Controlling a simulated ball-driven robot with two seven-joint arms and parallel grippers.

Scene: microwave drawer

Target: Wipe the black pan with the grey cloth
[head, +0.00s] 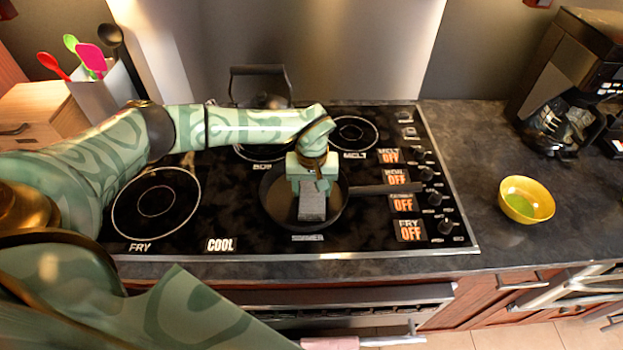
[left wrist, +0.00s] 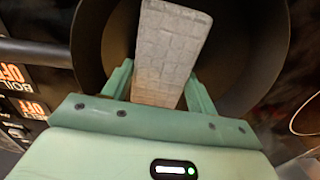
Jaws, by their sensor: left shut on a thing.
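The black pan (head: 338,219) sits on a front burner of the stove, with its handle (head: 388,189) pointing right. The grey cloth (head: 312,206) is a flat block shape inside the pan's outline. My left gripper (head: 310,187) is over the pan and shut on the cloth. In the left wrist view the cloth (left wrist: 172,50) stands out from between the two fingers (left wrist: 158,88), in front of the dark pan (left wrist: 245,55). I cannot tell whether the cloth touches the pan's floor. My right gripper is not in view.
A kettle (head: 262,88) stands on the back of the stove. Control knobs (head: 433,199) line the stove's right side. A yellow bowl (head: 526,200) and a coffee maker (head: 570,85) are on the right counter. A utensil holder (head: 105,95) stands at the back left. The front left burner (head: 156,201) is clear.

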